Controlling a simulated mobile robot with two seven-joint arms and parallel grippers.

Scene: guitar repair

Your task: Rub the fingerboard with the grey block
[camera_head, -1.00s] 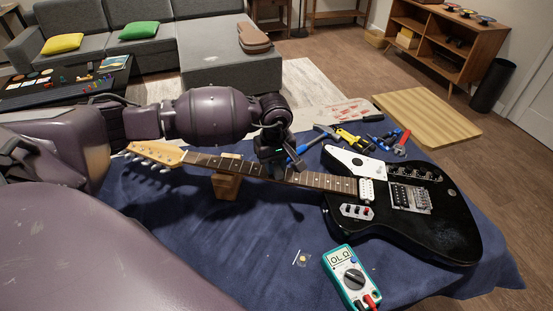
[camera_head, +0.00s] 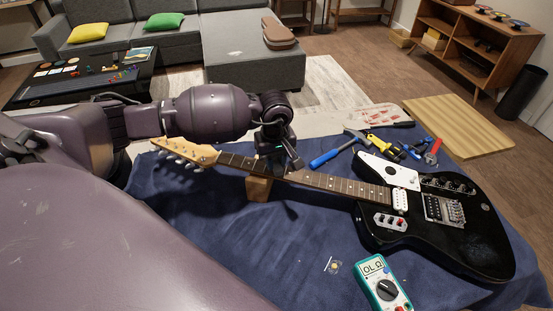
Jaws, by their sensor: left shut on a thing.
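The black electric guitar (camera_head: 470,240) lies on a blue cloth, its neck running to the upper left. Its fingerboard (camera_head: 335,183) is dark with light fret dots. A wooden neck rest (camera_head: 259,189) stands under the neck. My left gripper (camera_head: 279,172) points down over the middle of the fingerboard, close to the strings. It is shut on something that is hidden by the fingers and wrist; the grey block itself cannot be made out. Whether it touches the fingerboard cannot be told. My right gripper is not in view.
A teal multimeter (camera_head: 384,285) lies in front of the guitar.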

